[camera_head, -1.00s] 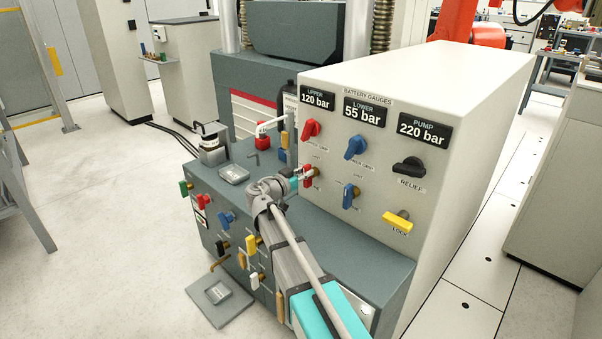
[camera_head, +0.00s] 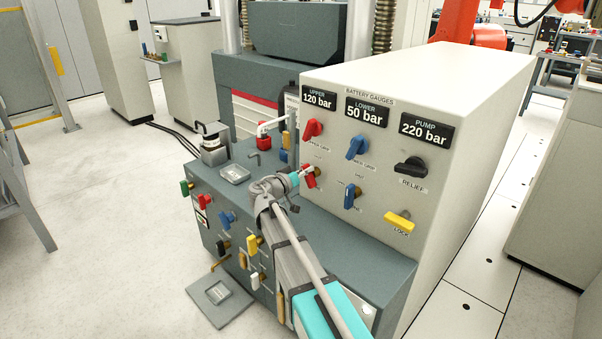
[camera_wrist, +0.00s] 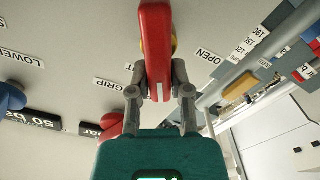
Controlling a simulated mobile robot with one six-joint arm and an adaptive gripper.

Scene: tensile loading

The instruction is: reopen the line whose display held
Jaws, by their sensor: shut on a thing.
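The panel carries three displays: UPPER (camera_head: 318,97) reads 120 bar, LOWER (camera_head: 366,109) reads 50 bar and PUMP (camera_head: 425,129) reads 220 bar. Below UPPER are an upper red handle (camera_head: 313,129) and a lower red handle (camera_head: 310,180). Below LOWER are an upper blue handle (camera_head: 357,147) and a lower blue handle (camera_head: 350,195). My gripper (camera_head: 304,173) is shut on the lower red handle. In the wrist view both fingers close on its sides (camera_wrist: 155,45), and an OPEN label (camera_wrist: 208,57) is to its right. A label on its left is partly hidden.
A black RELIEF handle (camera_head: 409,167) and a yellow LOCK handle (camera_head: 398,222) are on the panel's right side. Several coloured handles line the lower front, such as a green one (camera_head: 186,188). A red-based fixture (camera_head: 264,142) stands on the bench left of my gripper.

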